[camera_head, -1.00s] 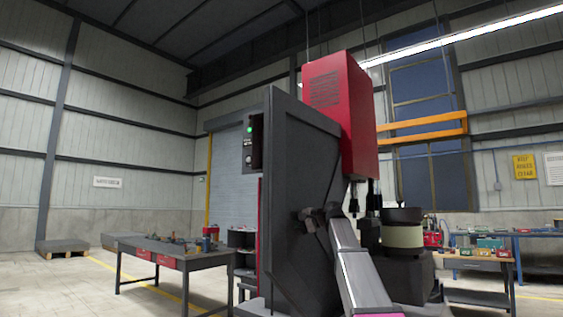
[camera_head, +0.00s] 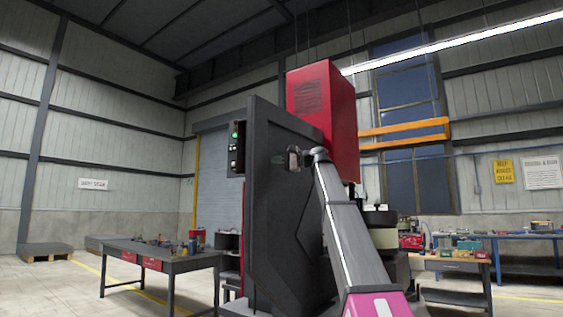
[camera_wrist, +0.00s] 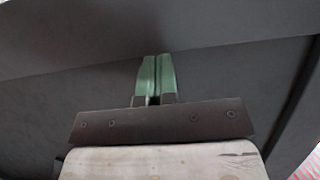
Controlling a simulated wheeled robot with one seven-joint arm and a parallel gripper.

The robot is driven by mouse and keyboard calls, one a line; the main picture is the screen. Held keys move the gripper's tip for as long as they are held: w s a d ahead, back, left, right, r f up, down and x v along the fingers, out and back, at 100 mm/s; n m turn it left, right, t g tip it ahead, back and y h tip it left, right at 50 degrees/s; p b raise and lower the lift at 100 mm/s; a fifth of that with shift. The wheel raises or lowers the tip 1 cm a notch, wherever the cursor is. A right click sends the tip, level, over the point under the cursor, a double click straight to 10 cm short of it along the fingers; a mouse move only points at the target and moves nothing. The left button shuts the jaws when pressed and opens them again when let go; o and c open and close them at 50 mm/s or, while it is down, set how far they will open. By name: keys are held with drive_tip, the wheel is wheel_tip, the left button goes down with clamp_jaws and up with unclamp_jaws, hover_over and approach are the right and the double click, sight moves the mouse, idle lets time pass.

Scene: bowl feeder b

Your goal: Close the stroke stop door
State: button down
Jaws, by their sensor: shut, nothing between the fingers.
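The dark grey door (camera_head: 272,215) is a tall flat panel on the near side of a machine with a red upper housing (camera_head: 322,110). It stands upright in the middle of the head view. My gripper (camera_head: 293,158) is in front of the panel's upper right part, below the red housing. In the wrist view my gripper (camera_wrist: 156,80) shows two green fingers shut together and empty. Dark grey surfaces fill the view beyond them. I cannot tell whether the fingertips touch the panel. My arm hides part of the machine's right side.
A control box (camera_head: 237,148) with a green light is at the panel's upper left edge. A dark workbench (camera_head: 180,264) with small items stands to the left. Another bench (camera_head: 449,263) stands to the right, behind my arm. Open floor lies at the front left.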

sight(249, 161)
drive_tip(key=x, duration=0.9)
drive_tip(key=shift+w+a, duration=0.1)
drive_tip(key=shift+w, duration=0.05)
drive_tip(key=shift+a, duration=0.2)
